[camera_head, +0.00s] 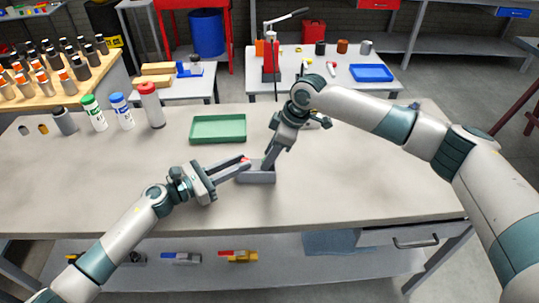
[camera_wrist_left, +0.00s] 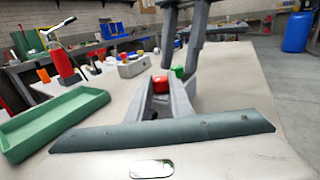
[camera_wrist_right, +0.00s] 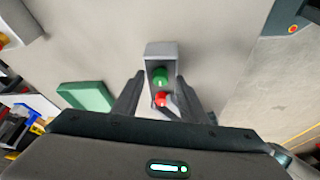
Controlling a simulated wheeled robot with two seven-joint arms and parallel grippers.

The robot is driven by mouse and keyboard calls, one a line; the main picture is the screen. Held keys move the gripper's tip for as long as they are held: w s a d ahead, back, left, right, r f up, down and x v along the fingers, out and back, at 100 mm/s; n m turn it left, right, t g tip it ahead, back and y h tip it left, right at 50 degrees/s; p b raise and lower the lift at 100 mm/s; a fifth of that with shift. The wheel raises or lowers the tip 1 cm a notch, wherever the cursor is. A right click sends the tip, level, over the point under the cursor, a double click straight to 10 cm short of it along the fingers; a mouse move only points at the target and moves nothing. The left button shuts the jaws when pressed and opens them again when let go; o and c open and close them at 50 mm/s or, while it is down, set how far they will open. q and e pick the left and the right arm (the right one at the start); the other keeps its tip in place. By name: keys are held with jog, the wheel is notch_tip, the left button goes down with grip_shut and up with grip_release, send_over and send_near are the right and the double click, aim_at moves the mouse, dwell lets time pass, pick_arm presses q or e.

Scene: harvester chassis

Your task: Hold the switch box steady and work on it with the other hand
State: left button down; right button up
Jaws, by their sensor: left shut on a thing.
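The grey switch box (camera_head: 257,177) sits on the table in front of me. In the right wrist view its green button (camera_wrist_right: 160,76) is at the upper end and its red button (camera_wrist_right: 161,99) at the lower end. My left gripper (camera_head: 242,164) is shut on the red-button end of the box; in the left wrist view the red button (camera_wrist_left: 160,86) shows between its fingers. My right gripper (camera_head: 268,166) points down over the box from above, its fingers apart. In the right wrist view the box lies between and beyond these fingers; contact cannot be told.
A green tray (camera_head: 218,140) lies behind the box. Several bottles (camera_head: 124,111) stand at the back left. A pale box (camera_wrist_left: 131,65) is partly hidden behind my right arm in the head view. The front right tabletop (camera_head: 370,180) is clear.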

jog(key=shift+f, duration=0.1)
jog(key=shift+c, duration=0.6)
grip_shut()
jog(key=shift+n, duration=0.3)
jog(key=n, duration=0.1)
jog(key=n+g, duration=0.1)
jog(key=n, duration=0.1)
jog(key=n+g, duration=0.1)
jog(key=shift+w+n, duration=0.3)
jog(key=n, duration=0.1)
jog(key=n+g, duration=0.1)
jog(key=n, duration=0.1)
jog(key=shift+w+a+n, duration=0.15)
jog(key=shift+n, duration=0.15)
jog(key=n+g, duration=0.1)
jog(key=n, duration=0.1)
jog(key=n+h, duration=0.1)
jog(key=n, duration=0.1)
jog(key=shift+w+a+n+g+h, duration=0.1)
jog(key=shift+n+g+h, duration=0.2)
jog(key=shift+g, duration=0.1)
jog(key=shift+w+a+n+g+h, duration=0.1)
jog(key=shift+n+g+h, duration=0.2)
jog(key=shift+n, duration=0.85)
jog(key=shift+n+g+h, duration=0.1)
jog(key=shift+n+h, duration=0.3)
jog(key=shift+n, duration=0.75)
